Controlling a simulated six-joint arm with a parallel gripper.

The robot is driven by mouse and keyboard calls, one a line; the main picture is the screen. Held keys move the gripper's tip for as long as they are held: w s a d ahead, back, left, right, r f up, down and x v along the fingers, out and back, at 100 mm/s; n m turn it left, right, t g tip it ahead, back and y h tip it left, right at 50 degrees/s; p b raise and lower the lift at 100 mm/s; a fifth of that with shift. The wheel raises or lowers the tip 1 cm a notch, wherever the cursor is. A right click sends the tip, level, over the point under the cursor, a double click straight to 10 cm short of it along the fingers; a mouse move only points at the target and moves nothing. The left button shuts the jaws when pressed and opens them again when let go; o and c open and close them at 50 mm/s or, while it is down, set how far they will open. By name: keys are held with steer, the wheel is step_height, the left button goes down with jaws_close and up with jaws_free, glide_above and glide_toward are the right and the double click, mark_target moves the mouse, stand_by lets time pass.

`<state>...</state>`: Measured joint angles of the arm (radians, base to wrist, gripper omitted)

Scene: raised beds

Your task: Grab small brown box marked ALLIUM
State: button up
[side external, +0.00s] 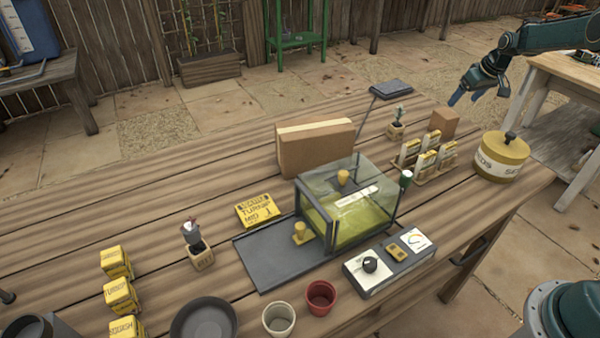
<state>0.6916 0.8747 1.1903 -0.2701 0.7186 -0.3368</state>
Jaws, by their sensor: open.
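A small plain brown box (443,122) stands at the far right part of the wooden table, behind a rack of seed packets. No ALLIUM mark can be read on it from this side. A larger brown box (316,150) with a pale band along its top stands near the table's middle, behind the glass case; no lettering shows on it either. My gripper (480,94) is at the upper right, above and beyond the table's far right edge. Its blue fingers are spread and empty, pointing down, well apart from both boxes.
Near the small box stand the packet rack (424,163), a yellow seed tin (501,157) and a small potted plant (396,128). A glass case (362,213) fills the middle. Yellow boxes (117,262), pots and a control panel (390,262) line the front. The table's back left is clear.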

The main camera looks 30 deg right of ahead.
mark_target(450, 115)
steer(key=shift+x, duration=4.15)
steer(key=shift+f, duration=0.1)
steer(key=shift+x, duration=2.55)
steer(key=c, duration=1.1)
steer(key=shift+c, duration=0.2)
step_height(450, 115, up, 20)
